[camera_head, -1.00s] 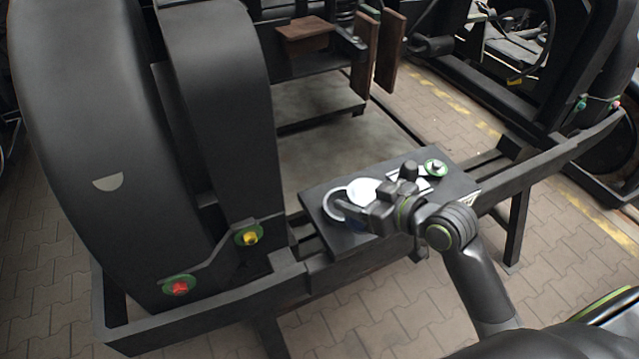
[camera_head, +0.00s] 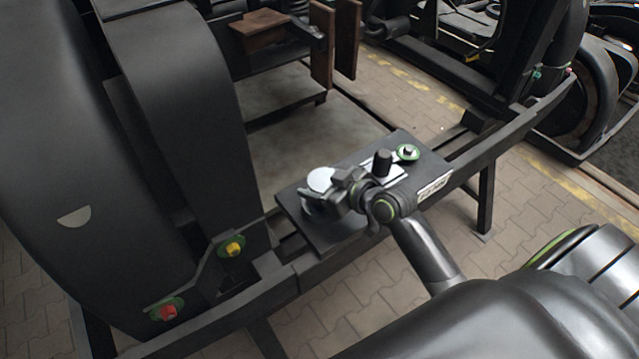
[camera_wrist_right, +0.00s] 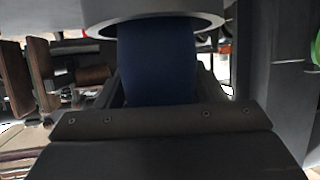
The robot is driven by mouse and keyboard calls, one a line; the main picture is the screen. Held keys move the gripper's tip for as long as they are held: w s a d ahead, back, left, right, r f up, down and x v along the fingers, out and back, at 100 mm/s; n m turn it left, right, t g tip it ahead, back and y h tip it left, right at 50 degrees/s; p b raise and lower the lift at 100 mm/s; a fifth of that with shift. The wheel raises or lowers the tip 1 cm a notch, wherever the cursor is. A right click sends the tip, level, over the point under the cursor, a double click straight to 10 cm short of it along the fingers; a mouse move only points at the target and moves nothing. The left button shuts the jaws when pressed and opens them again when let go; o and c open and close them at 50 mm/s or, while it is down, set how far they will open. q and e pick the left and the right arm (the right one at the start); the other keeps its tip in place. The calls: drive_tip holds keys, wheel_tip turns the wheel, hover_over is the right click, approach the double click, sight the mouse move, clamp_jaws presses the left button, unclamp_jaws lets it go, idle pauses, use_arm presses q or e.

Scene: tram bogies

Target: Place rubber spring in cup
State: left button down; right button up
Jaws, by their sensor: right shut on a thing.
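The rubber spring shows in the right wrist view as a dark blue cylinder (camera_wrist_right: 157,65) between my gripper's fingers. In the head view its pale round top (camera_head: 321,179) shows just left of my right gripper (camera_head: 335,190), which is shut on it. The light-rimmed cup (camera_head: 310,208) is on the black plate, under the spring and partly hidden by it and the gripper. A light-edged round rim (camera_wrist_right: 105,27) meets the blue cylinder at the top of the wrist view. I cannot tell whether the spring touches the cup's bottom. My left gripper is not in view.
The black plate (camera_head: 425,165) rests on a dark frame rail (camera_head: 545,105). A green-ringed fitting (camera_head: 407,152) and a dark upright peg (camera_head: 382,163) stand on it. Large black curved housings (camera_head: 180,110) rise at left, with yellow (camera_head: 233,249) and red (camera_head: 169,312) fittings below.

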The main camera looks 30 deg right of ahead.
drive_tip(key=shift+f, duration=0.15)
drive_tip(key=o, duration=0.8)
drive_tip(key=shift+f, duration=0.15)
drive_tip(key=o, duration=0.5)
drive_tip(key=shift+c, duration=0.2)
drive_tip(key=shift+r, duration=0.2)
drive_tip(key=v, duration=1.2)
